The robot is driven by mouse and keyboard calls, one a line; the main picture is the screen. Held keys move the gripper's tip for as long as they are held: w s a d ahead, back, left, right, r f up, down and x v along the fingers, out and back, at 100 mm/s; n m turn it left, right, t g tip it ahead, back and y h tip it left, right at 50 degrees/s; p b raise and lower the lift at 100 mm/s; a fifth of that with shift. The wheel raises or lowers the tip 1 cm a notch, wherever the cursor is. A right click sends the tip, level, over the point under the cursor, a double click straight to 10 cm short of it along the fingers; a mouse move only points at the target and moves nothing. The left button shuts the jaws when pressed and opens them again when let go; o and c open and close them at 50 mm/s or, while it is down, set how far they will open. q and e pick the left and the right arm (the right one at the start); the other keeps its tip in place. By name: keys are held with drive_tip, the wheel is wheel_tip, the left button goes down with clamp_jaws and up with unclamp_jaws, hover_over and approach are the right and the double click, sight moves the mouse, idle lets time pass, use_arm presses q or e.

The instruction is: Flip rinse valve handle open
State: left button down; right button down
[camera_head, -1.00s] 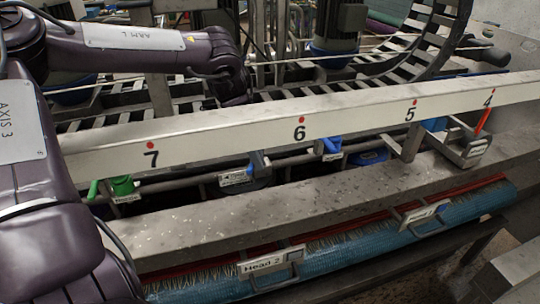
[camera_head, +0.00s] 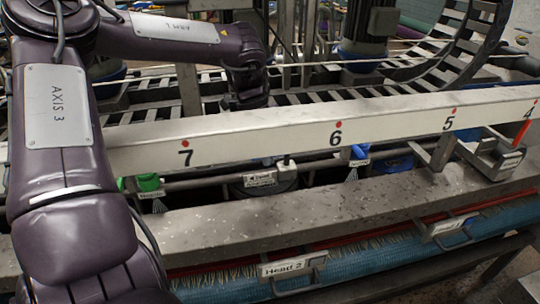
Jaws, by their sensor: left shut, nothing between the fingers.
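Several small valves with name plates hang along a pipe below the long white beam (camera_head: 230,136). Under the 7 is a green valve handle (camera_head: 148,182), under the 6 to 5 stretch a blue one (camera_head: 358,153). Between them is a grey-white fitting (camera_head: 287,164) beside a plate (camera_head: 260,179). The plate lettering is too small to read surely, so I cannot tell which is the rinse valve. Pale spray shows below the green and blue handles. My left gripper (camera_head: 254,97) is shut and empty behind the beam, its tips mostly hidden. My right gripper is not in view.
A grey ledge (camera_head: 300,210) runs in front of the valves. Below it lies a blue roller brush (camera_head: 370,262) with plate Head 2 (camera_head: 290,267). Behind the beam are a slatted conveyor (camera_head: 330,97) and a motor (camera_head: 365,30). A metal bracket (camera_head: 490,155) juts out at right.

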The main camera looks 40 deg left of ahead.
use_arm(q)
drive_tip(key=shift+w+a+r, duration=0.1)
drive_tip(key=shift+w+a, duration=0.05)
drive_tip(key=shift+a, duration=0.15)
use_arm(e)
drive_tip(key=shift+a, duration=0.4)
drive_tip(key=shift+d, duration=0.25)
